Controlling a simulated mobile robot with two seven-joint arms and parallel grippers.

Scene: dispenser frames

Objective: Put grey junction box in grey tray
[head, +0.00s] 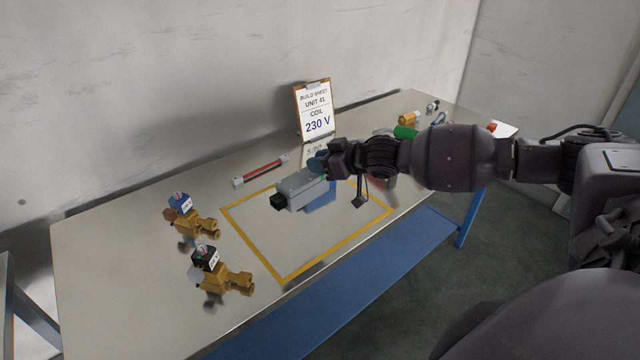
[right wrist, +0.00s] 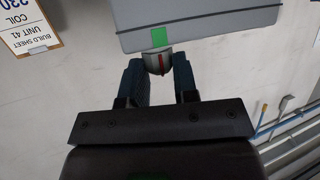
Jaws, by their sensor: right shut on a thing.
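The grey junction box (head: 302,188) is a light grey block with a black end piece on its left. My right gripper (head: 320,165) is shut on it and holds it over the yellow-outlined area of the table. In the right wrist view the grey box (right wrist: 205,22) with a green square fills the top. A small grey and red part of it sits between the blue-tipped fingers (right wrist: 158,70). I cannot make out a grey tray in either view. My left gripper is not in view.
Two brass valves, one with a blue top (head: 182,212) and one with a black top (head: 208,262), stand at the left. A red bar (head: 262,171) lies behind the yellow outline (head: 250,244). A build sheet (head: 315,110) reads 230 V. Small parts lie far right.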

